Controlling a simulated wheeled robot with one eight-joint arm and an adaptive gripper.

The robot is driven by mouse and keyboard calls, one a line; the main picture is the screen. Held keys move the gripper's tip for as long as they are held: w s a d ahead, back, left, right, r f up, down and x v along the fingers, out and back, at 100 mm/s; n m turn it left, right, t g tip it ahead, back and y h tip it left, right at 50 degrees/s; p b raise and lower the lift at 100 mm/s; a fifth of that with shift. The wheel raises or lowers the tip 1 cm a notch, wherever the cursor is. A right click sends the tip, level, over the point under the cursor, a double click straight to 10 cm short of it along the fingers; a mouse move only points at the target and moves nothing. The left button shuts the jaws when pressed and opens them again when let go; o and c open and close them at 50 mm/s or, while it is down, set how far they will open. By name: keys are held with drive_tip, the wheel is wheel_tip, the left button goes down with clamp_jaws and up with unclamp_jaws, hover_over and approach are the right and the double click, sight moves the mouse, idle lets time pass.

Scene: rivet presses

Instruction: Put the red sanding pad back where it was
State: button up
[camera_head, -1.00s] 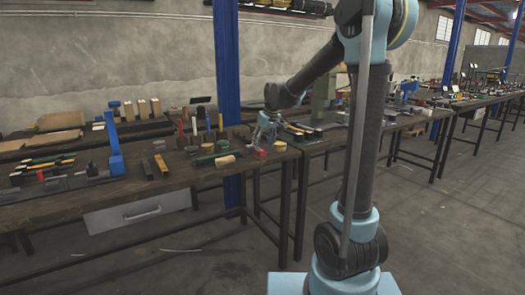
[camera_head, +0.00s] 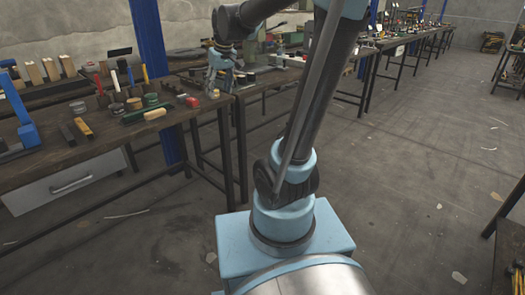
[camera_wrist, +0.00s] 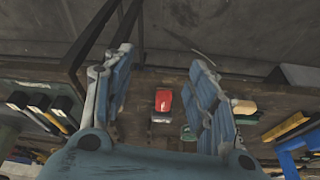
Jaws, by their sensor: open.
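The red sanding pad (camera_wrist: 163,100) lies on the dark workbench, between my open fingers as seen in the wrist view. In the head view a small red thing (camera_head: 214,93), likely this pad, sits near the right end of the bench. My gripper (camera_wrist: 162,58) points down over the bench edge, with its two blue-grey fingers spread wide and nothing between their tips. In the head view my gripper (camera_head: 217,82) is small, just above and beside the red thing. A dark block (camera_wrist: 161,116) lies right beside the pad.
The bench (camera_head: 105,140) also carries a green tool (camera_head: 130,115), a tan-ended block (camera_head: 155,114), yellow and dark bars (camera_head: 83,128) and a blue press (camera_head: 18,105). A blue post (camera_head: 148,35) stands behind the bench. The floor to the right is open.

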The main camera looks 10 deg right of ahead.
drive_tip(key=s+d+f+m, duration=0.1)
drive_tip(key=s+d+f, duration=0.3)
drive_tip(key=s, duration=0.4)
drive_tip(key=s+d+f+m+h, duration=0.1)
drive_tip(key=s+d+f+m, duration=0.1)
drive_tip(key=s+d+f, duration=0.2)
drive_tip(key=s+d+f+m+g, duration=0.1)
drive_tip(key=s+d+f, duration=0.3)
drive_tip(key=s+f, duration=0.4)
drive_tip(key=s, duration=0.5)
drive_tip(key=shift+s+d+f+m+h, duration=0.35)
drive_tip(key=shift+s+f+m+h, duration=0.05)
